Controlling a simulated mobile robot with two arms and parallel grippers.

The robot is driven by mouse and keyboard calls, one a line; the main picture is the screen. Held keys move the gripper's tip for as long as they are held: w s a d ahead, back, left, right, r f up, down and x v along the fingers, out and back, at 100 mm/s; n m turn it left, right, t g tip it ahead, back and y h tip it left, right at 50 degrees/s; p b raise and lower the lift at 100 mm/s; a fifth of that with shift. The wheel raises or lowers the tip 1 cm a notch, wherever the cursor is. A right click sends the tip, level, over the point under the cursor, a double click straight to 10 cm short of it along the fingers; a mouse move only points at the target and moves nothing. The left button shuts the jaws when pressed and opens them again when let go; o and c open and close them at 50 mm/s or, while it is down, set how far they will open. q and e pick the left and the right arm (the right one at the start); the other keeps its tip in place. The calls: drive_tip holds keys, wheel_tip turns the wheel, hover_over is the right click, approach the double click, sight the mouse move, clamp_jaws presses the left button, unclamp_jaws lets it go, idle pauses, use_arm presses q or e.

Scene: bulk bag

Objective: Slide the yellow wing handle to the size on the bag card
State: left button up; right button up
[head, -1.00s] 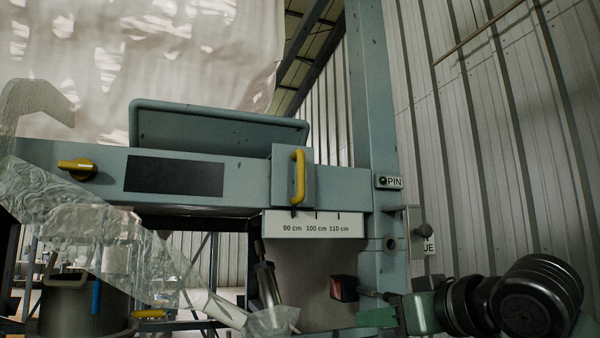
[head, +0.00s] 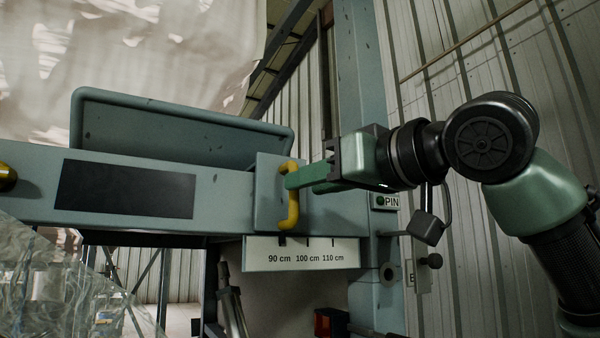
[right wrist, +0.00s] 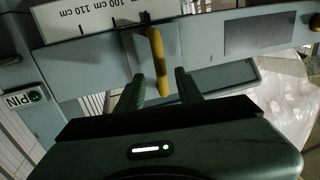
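The yellow wing handle (head: 291,205) is a bent bar on a grey sliding plate (head: 266,190) on the blue-grey beam. Its dark pointer stands at the 90 cm mark of the white scale (head: 301,254), which also reads 100 cm and 110 cm. My right gripper (head: 290,180) reaches in from the right to the handle's upper part. In the right wrist view the yellow handle (right wrist: 158,65) lies between my right gripper's two open fingers (right wrist: 158,88), with gaps on both sides. I cannot make out a bag card. My left gripper is out of view.
A dark blank panel (head: 125,188) is on the beam left of the handle. A PIN label with a green light (head: 382,201) is on the upright post right of the scale. Clear plastic film (head: 60,290) hangs at lower left. Pale bag fabric (head: 150,50) hangs above.

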sight(291, 226)
drive_tip(key=x, duration=0.4)
drive_tip(key=shift+s+f+p, duration=0.1)
drive_tip(key=shift+f+p, duration=0.05)
drive_tip(key=shift+p, duration=0.25)
drive_tip(key=shift+w+a+f, duration=0.15)
drive_tip(key=shift+w+a, duration=0.25)
drive_tip(key=shift+s+d, duration=0.25)
drive_tip(key=shift+d, duration=0.05)
drive_tip(key=shift+s+d, duration=0.1)
clamp_jaws()
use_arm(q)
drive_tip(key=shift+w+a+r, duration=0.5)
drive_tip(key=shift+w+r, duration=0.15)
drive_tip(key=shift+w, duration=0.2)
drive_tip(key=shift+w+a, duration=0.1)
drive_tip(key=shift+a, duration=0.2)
